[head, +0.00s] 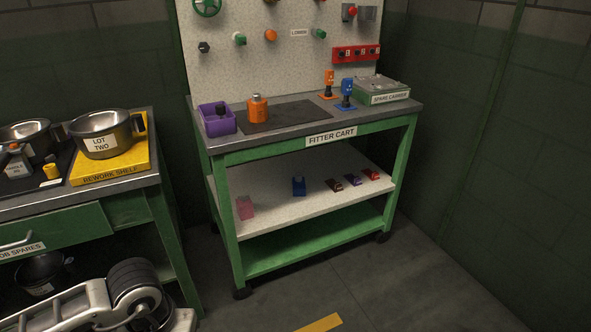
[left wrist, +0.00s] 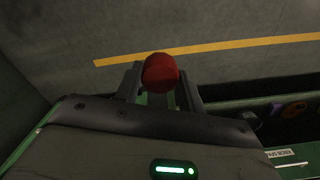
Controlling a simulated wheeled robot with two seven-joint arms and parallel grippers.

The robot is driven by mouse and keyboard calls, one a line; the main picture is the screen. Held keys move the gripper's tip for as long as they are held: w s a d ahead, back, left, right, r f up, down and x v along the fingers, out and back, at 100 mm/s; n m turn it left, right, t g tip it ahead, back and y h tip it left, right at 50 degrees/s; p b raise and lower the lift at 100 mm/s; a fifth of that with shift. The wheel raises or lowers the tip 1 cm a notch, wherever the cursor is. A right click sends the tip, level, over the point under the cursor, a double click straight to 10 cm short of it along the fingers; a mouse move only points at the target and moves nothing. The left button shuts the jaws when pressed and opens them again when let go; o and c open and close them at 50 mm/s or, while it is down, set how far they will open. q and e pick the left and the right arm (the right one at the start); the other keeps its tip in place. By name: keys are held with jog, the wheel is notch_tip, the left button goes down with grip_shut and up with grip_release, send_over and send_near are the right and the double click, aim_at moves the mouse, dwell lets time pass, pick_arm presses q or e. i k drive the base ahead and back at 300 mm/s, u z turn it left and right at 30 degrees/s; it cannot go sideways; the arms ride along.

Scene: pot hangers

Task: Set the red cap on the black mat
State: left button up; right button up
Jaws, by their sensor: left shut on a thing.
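My left gripper (left wrist: 158,84) is shut on the red cap (left wrist: 160,71), a round red piece between its two fingers in the left wrist view. The floor with a yellow line lies beyond it there. The black mat (head: 292,118) lies flat on the top of the fitter cart in the head view. An orange canister (head: 257,108) stands at its left end; the rest of the mat is bare. The head view shows part of my arm at the lower left, but neither the cap nor a gripper. My right gripper is in neither view.
A purple bin (head: 217,120) stands left of the mat. Orange (head: 328,86) and blue (head: 347,94) stands and a green-grey box (head: 381,90) stand to its right. A pegboard (head: 275,62) rises behind. The left bench holds pots and a yellow rework shelf (head: 112,168).

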aim_at(304, 110)
jog(key=z, duration=0.95)
jog(key=i, duration=0.95)
jog(key=z, duration=0.7)
jog(key=i, duration=1.2)
jog(key=u, duration=0.6)
